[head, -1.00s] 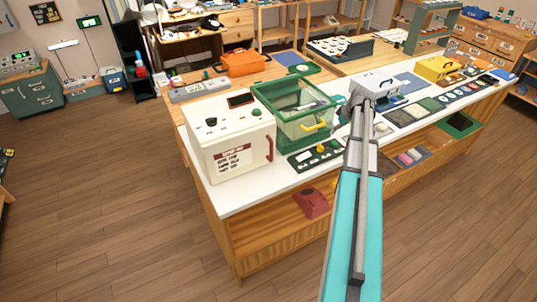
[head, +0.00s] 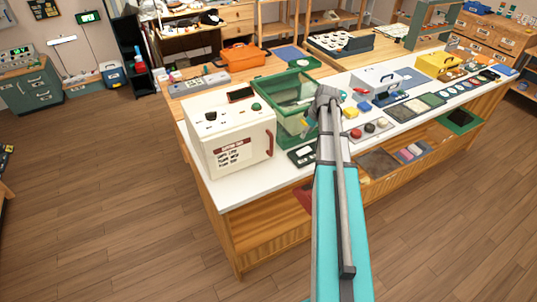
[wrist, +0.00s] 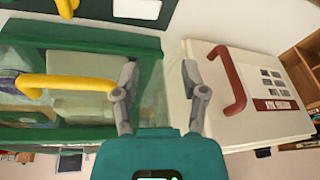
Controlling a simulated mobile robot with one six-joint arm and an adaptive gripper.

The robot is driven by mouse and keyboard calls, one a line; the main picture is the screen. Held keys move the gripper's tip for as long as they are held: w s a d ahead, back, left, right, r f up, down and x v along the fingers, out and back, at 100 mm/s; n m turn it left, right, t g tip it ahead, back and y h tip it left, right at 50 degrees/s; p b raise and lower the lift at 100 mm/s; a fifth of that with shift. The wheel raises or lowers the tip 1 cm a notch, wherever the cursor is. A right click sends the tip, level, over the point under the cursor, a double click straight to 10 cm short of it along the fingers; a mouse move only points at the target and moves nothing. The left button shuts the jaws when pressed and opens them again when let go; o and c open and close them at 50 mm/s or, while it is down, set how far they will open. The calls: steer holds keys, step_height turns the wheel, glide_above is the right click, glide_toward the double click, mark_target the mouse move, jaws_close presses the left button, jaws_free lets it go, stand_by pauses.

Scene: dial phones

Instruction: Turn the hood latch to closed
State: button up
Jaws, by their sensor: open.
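I cannot tell which part is the latch. My gripper (wrist: 160,78) is open and empty, its fingers apart near the box's edge, to the right of the yellow handle in the wrist view. In the head view my gripper (head: 312,112) is at the box's right front, partly hidden by my wrist.
A white cabinet (head: 225,140) with a red handle (wrist: 229,80) stands close beside the green box. A dark board (wrist: 100,12) with a yellow lever (wrist: 67,7) lies in front. Another panel with round knobs (head: 369,129) and a grey case (head: 377,80) are to the right.

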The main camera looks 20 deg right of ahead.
steer(key=s+a+f+g+b, duration=0.1)
steer(key=s+a+f+g, duration=0.1)
steer(key=a, duration=1.5)
steer(key=shift+s+a, duration=0.25)
steer(key=shift+s, duration=0.05)
steer(key=shift+f, duration=0.1)
steer(key=s+a+m+h, duration=0.2)
steer(key=s+a+m, duration=0.2)
steer(key=s+a, duration=0.7)
steer(key=a, duration=0.3)
steer(key=shift+s+a+m+g, duration=0.3)
